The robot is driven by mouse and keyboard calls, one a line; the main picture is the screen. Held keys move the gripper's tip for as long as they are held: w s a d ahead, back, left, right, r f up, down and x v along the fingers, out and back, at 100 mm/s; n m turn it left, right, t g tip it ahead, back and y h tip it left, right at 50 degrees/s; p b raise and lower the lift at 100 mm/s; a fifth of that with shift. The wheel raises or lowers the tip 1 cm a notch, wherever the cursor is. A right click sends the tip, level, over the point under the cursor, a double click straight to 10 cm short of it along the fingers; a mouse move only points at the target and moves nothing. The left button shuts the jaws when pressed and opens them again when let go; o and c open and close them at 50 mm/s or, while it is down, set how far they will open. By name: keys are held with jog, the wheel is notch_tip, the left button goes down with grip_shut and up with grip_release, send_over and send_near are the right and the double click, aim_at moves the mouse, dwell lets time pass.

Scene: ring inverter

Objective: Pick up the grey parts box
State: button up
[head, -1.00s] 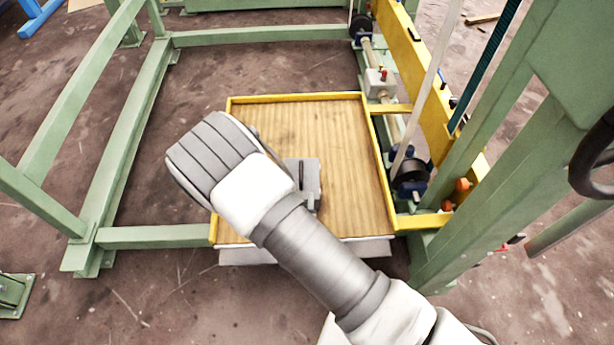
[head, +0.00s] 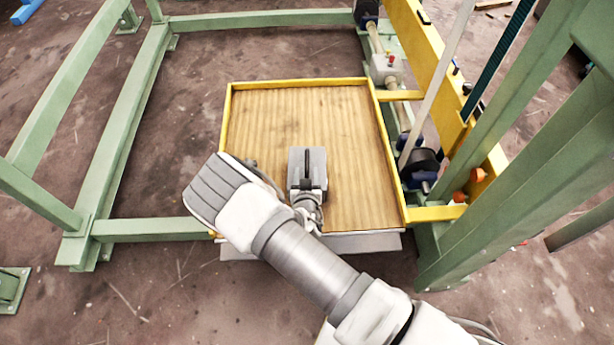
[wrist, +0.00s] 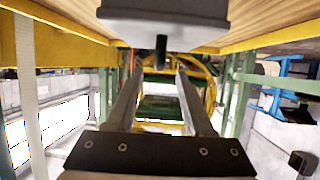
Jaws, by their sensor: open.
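The grey parts box (head: 298,165) stands on the wooden board of the yellow-framed tray (head: 228,120). A narrow dark handle runs along its top in the head view. My gripper (head: 308,196) is at the box's near side, partly hidden behind my own wrist. In the wrist view the box (wrist: 165,14) fills the top middle, and its dark handle (wrist: 160,50) shows between the tips of my gripper (wrist: 160,68). The two fingers are apart with nothing clamped between them. Whether they touch the box I cannot tell.
A green steel frame (head: 130,130) stands around the tray. A yellow beam (head: 425,50) and a roller mechanism (head: 420,165) stand close at the right, beside a green post (head: 490,195). The board is bare beyond the box.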

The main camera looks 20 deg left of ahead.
aim_at(307, 162)
jog(key=b+x, duration=0.2)
jog(key=x, duration=0.4)
jog(key=shift+w, duration=0.4)
jog(key=shift+a, duration=0.1)
grip_shut()
dwell(0.9)
jog(key=shift+r, duration=0.15)
